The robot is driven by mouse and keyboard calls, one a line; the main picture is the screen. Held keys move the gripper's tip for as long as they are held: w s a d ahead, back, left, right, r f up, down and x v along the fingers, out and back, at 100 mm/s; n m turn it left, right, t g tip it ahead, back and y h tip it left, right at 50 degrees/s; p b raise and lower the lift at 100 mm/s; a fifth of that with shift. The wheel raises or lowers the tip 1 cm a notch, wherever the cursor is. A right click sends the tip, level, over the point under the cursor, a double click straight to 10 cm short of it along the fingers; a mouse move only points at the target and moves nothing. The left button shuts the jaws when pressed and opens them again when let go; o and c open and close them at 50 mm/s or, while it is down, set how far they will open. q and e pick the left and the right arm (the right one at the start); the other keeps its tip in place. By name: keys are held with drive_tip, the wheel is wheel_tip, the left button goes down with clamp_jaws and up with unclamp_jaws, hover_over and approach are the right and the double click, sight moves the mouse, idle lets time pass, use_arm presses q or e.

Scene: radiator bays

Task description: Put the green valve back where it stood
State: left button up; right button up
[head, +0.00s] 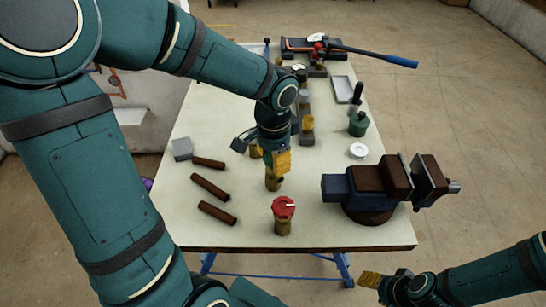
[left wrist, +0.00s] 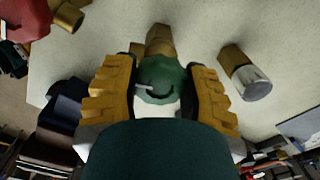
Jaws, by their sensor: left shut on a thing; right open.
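The green valve has a round green knob (left wrist: 160,80) with a pale mark and a brass body (left wrist: 160,40). In the head view its brass lower part (head: 273,182) shows below my left gripper (head: 275,160), which hides most of the knob. In the left wrist view the two yellow fingers (left wrist: 160,92) are shut on the knob from both sides. I cannot tell whether the body touches the table. A red-knobbed valve (head: 284,207) stands upright nearer the front edge. My right gripper (head: 374,281) is open and empty, beyond the table's front edge.
A blue and brown vise (head: 385,186) stands at the front right. Brown rods (head: 210,187) and a grey block (head: 182,149) lie at left. A white cap (head: 358,150), a green pot (head: 358,125), a tray (head: 342,90) and a blue-handled tool (head: 400,61) are farther back.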

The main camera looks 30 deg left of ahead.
use_arm(q)
drive_tip(key=o, duration=1.3)
drive_tip(key=shift+c, duration=0.2)
wheel_tip(320, 180, up, 12)
